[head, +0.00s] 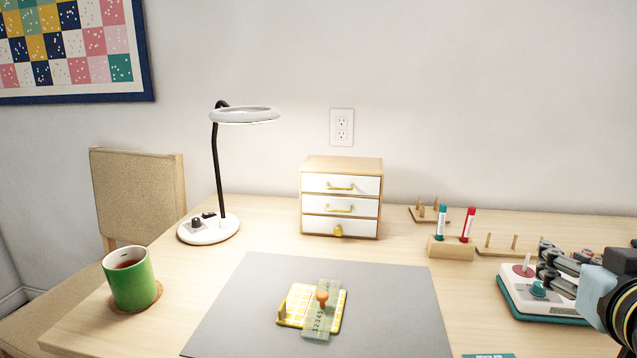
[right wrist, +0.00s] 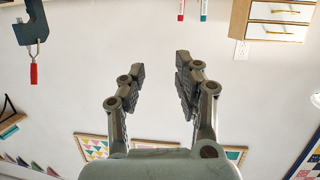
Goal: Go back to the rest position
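My right gripper (head: 546,264) is at the right edge of the head view, over or in front of a white and teal device (head: 520,283). In the right wrist view my right gripper (right wrist: 158,72) has its two fingers apart with nothing between them. My left gripper is not in view. The small wooden cabinet (head: 341,165) stands at the back of the table with its three white drawers closed. It also shows upside down in the right wrist view (right wrist: 237,22).
A grey mat (head: 400,310) carries a yellow holder (head: 292,308) with a clear greenish ruler and an orange knob. A green mug (head: 130,282) and a ring lamp (head: 205,232) stand left. A wooden block (head: 449,250) with two tubes stands right. Mat space around the holder is free.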

